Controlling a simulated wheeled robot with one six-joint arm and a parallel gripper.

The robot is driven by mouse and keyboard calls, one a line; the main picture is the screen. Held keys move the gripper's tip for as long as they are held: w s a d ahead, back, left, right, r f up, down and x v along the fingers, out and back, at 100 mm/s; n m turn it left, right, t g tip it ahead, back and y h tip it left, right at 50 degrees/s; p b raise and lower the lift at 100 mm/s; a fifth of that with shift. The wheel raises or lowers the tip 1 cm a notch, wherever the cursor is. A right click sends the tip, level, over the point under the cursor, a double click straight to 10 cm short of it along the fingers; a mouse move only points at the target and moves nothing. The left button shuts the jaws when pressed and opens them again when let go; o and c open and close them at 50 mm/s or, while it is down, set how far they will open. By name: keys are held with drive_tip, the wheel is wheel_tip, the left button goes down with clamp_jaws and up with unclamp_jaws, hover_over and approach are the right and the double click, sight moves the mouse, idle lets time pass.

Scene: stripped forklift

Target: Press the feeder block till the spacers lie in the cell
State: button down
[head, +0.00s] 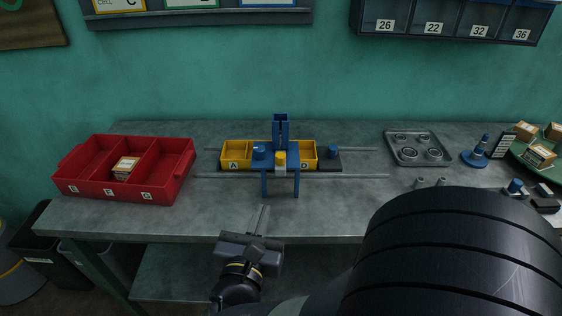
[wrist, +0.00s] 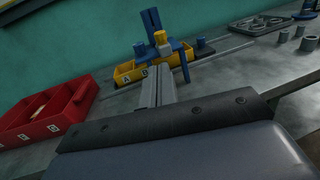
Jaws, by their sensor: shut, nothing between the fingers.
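The blue feeder stand (head: 281,157) straddles the rails in the middle of the bench, with a tall slotted blue tower at its back. A yellow block (head: 280,162) with a pale lower part sits at its front; it also shows in the wrist view (wrist: 161,39). Beneath the stand is a yellow tray of cells (head: 236,154), with labels A and D readable in the head view. I cannot make out any spacers in the cells. My gripper (head: 264,220) is shut and empty, in front of the stand and apart from it, with its fingers pointing toward it (wrist: 152,86).
A red bin (head: 93,190) with three compartments stands at the left, a small box in its middle one. A grey tray (head: 418,147) with round parts lies to the right. Two metal rails (head: 350,176) run left and right under the feeder. The bench front is mostly clear.

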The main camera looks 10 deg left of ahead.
sight(279, 161)
drive_tip(key=w+p, duration=0.2)
drive_tip(key=w, duration=1.1)
drive_tip(key=shift+w+a+p, duration=0.1)
drive_tip(key=shift+a+p, duration=0.1)
drive_tip(key=shift+p, duration=0.15)
drive_tip(key=shift+w, duration=0.3)
drive_tip(key=shift+w, duration=0.1)
